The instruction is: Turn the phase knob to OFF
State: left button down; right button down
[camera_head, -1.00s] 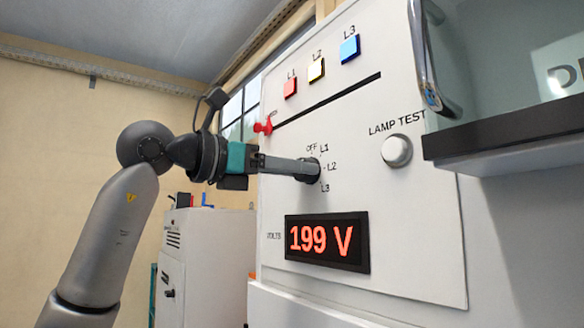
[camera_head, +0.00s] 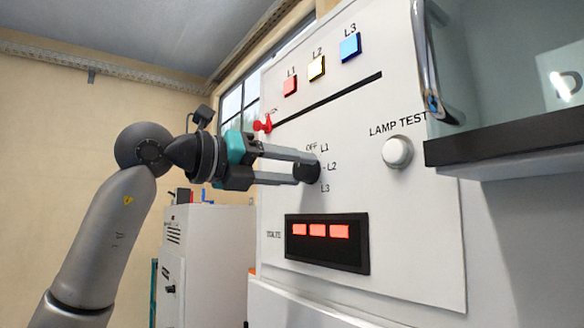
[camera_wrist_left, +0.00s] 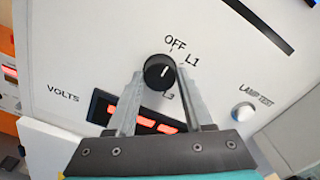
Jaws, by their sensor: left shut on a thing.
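The phase knob (camera_wrist_left: 156,75) is a round black knob with a white pointer line, on a white panel. The labels OFF, L1, L2 and L3 stand around it. In the wrist view the line points up and slightly right, toward the OFF label (camera_wrist_left: 175,43). My left gripper (camera_head: 306,169) is shut on the knob, one finger on each side; it also shows in the left wrist view (camera_wrist_left: 160,73). In the head view the fingers partly cover the knob. The volts display (camera_head: 327,240) shows three red bars, no number. My right gripper is not in view.
The lamp test button (camera_head: 397,151) is right of the knob. Red, yellow and blue indicators sit above. A glass cover with a metal handle (camera_head: 428,62) juts out at the upper right.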

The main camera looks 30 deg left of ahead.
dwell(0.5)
pick_arm(q)
jog(key=shift+c, duration=1.4)
grip_release()
jog(key=b+v, duration=0.2)
jog(key=v, duration=1.3)
jog(key=shift+b, duration=0.4)
jog(key=shift+s, duration=0.1)
